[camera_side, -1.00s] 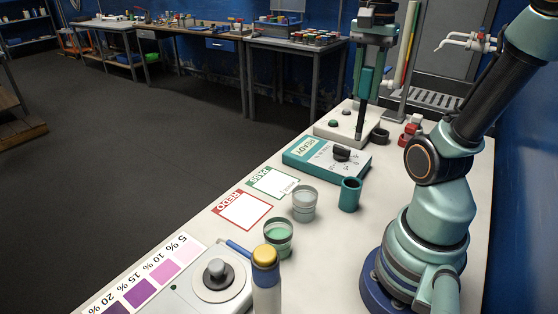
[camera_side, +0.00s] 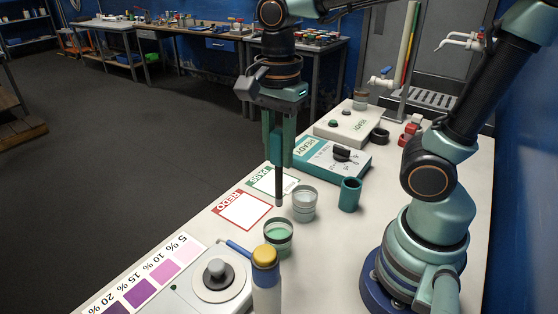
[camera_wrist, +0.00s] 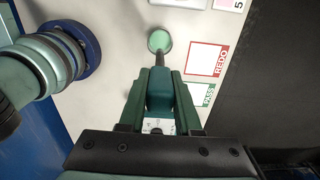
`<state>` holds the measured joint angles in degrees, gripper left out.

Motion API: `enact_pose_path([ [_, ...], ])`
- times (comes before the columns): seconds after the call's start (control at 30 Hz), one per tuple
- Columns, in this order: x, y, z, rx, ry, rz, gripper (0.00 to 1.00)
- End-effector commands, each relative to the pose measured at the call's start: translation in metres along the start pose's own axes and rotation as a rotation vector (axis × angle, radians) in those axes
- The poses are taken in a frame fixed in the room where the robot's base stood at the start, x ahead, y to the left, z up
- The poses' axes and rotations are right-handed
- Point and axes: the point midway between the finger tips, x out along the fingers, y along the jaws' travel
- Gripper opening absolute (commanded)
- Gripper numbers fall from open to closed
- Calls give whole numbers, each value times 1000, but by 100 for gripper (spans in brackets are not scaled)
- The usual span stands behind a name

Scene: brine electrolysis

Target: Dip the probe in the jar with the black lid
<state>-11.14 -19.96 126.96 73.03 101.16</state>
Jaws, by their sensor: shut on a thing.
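My gripper (camera_side: 278,160) is shut on the probe (camera_side: 279,188), which hangs upright with its dark rod downward. In the side view the rod's tip shows above the bench, left of a clear jar (camera_side: 304,206) and behind a jar of green liquid (camera_side: 278,240). In the wrist view the probe (camera_wrist: 160,60) points toward the green-liquid jar (camera_wrist: 158,40); my gripper (camera_wrist: 160,92) fills the lower middle. The tip's height over the bench is hard to tell. Both jars look open, with a dark rim on the green one; I cannot make out a black lid.
A yellow-capped bottle (camera_side: 265,285) and a round-topped grey device (camera_side: 217,278) stand in front. A teal cup (camera_side: 349,194) stands to the right. The teal meter box (camera_side: 325,160), REDO card (camera_side: 244,210) and white box (camera_side: 352,125) lie along the bench.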

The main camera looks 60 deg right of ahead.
Motion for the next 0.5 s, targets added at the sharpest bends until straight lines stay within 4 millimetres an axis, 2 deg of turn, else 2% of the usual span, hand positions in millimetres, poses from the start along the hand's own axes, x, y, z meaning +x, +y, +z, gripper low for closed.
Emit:
enact_pose_path([
  [0.23, 9, 0, 3, 0, 0, 0, 0],
  [0.5, 28, 1, 3, 0, 1, 3, 0],
])
